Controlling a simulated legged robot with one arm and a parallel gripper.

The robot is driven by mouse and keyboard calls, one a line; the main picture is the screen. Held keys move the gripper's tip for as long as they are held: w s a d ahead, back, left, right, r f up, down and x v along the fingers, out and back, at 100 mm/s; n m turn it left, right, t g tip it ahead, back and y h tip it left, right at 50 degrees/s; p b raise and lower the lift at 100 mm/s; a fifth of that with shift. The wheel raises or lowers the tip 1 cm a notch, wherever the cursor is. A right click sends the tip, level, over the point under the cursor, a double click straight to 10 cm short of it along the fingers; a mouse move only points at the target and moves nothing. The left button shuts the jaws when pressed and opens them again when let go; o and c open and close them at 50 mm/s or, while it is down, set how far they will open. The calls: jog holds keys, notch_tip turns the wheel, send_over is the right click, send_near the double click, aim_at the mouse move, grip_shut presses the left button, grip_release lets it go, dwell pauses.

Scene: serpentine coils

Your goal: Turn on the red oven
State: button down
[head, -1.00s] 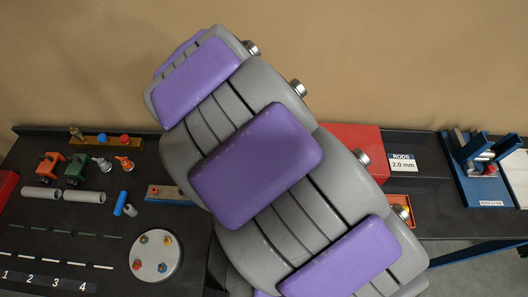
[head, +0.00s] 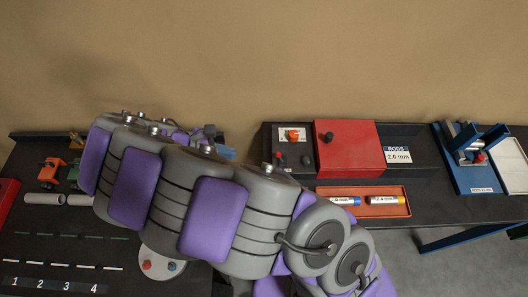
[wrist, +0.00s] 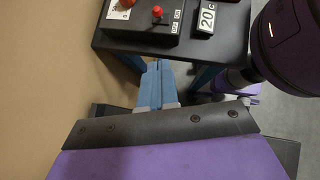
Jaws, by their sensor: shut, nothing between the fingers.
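The red oven (head: 348,150) is a red box with a black knob, standing at the back of the dark bench in the head view. To its left is a black control panel (head: 292,155) with an orange-red knob (head: 292,135) on a white plate. In the wrist view a black switch box (wrist: 150,22) carries a red switch (wrist: 157,12) and a red knob at its top left; it looks like the same panel. My gripper (wrist: 157,64) shows blue fingers together and empty, below and apart from the box. In the head view I cannot make out my gripper clearly behind my arm.
An orange tray (head: 363,210) with labelled rods lies in front of the oven. A "RODS 2.0 mm" sign (head: 397,155) stands right of it, and a blue fixture (head: 465,150) farther right.

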jog(key=shift+d, duration=0.3)
send_near(280, 158)
notch_tip(280, 158, down, 4)
jog(key=w+d, duration=0.1)
jog(key=shift+w+d+r, duration=0.25)
jog(key=shift+w+d, duration=0.1)
jog(key=shift+d, duration=0.35)
jog(key=shift+w+r, duration=0.1)
